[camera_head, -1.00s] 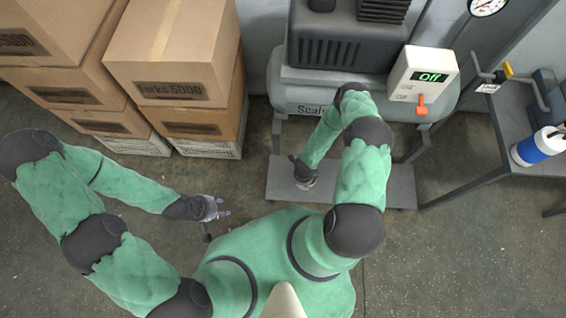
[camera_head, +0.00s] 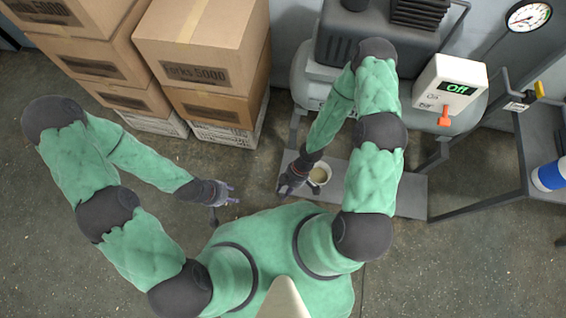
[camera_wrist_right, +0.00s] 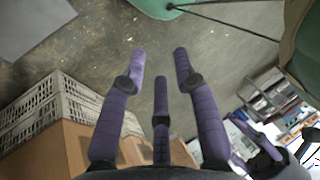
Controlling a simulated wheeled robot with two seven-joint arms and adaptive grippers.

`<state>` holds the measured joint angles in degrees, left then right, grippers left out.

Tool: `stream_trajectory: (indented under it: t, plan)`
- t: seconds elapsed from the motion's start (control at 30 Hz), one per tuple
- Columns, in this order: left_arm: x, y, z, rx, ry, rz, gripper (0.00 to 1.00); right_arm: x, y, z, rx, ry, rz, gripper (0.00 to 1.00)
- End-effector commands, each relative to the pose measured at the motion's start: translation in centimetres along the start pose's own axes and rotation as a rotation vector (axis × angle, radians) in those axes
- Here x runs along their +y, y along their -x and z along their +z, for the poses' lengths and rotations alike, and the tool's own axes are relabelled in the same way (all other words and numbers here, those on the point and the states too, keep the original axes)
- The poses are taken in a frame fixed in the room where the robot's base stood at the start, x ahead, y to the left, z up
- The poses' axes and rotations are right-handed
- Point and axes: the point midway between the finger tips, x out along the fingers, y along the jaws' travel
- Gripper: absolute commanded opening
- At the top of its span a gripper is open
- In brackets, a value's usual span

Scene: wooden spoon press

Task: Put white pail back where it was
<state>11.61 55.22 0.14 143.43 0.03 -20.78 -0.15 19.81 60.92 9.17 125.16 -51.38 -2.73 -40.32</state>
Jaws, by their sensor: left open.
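The white pail (camera_head: 324,185) stands upright on the grey base shelf of the machine in the head view, with something beige visible inside. My right gripper (camera_head: 290,187) is just left of the pail, close to its rim; I cannot tell whether they touch. In the right wrist view, the right gripper's purple fingers (camera_wrist_right: 160,70) are spread with nothing between them, and the pail does not show there. My left gripper (camera_head: 228,194) is open and empty over the floor, left of the shelf.
Stacked cardboard boxes (camera_head: 200,50) fill the upper left. The grey machine (camera_head: 365,45) stands behind the shelf (camera_head: 408,195), with a control box (camera_head: 450,85) reading "Off" and an orange lever. A metal table with a blue-and-white container (camera_head: 550,175) is at right. Floor between boxes and shelf is clear.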

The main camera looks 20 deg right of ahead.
Motion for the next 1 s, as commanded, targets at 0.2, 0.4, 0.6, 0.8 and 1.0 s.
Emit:
stream_trajectory:
  t: [0.2,0.4,0.6,0.8,1.0]
  plan:
    - [0.0,0.0,0.0,0.000,0.000,0.000,0.45,-0.1,2.5,-2.9,0.068,-0.595,0.081,0.30]
    - [0.0,0.0,0.0,0.000,0.000,0.000,0.45,0.1,4.6,-3.6,0.123,-1.092,0.171,0.30]
    - [0.0,0.0,0.0,0.000,0.000,0.000,0.45,0.1,5.9,-3.3,0.157,-1.380,0.236,0.30]
    - [0.0,0.0,0.0,0.000,0.000,0.000,0.45,0.1,6.2,-3.1,0.164,-1.445,0.251,0.30]
    - [0.0,0.1,0.0,0.000,0.000,0.000,0.45,0.1,6.2,-3.1,0.164,-1.442,0.250,0.30]
